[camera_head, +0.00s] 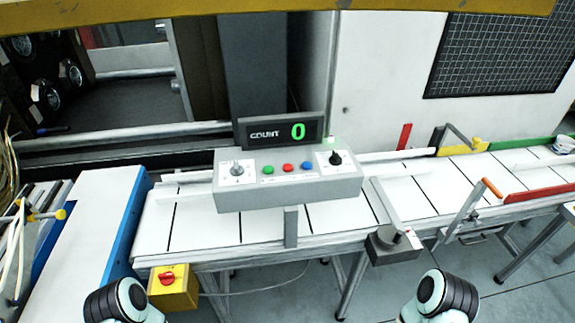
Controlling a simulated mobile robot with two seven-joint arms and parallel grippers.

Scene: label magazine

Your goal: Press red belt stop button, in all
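A grey control box (286,192) stands on a post over the white conveyor belt (200,220). Its sloped top carries a small red button (287,168) between a green button (267,170) and a blue button (305,166). A knob (237,170) sits left of the buttons and a black knob (336,158) sits right of them. Nothing covers or touches the red button. Behind the box, a count display (280,131) reads a green 0. Only rounded black-and-pale parts of my arms show at the bottom edge. Neither gripper is in view.
A yellow box with a red rotary switch (167,280) hangs at the belt's front left. A dark block (393,243) with a lever and an orange-handled bar (470,210) stand right of the control box. A blue-edged white table (90,220) is at left.

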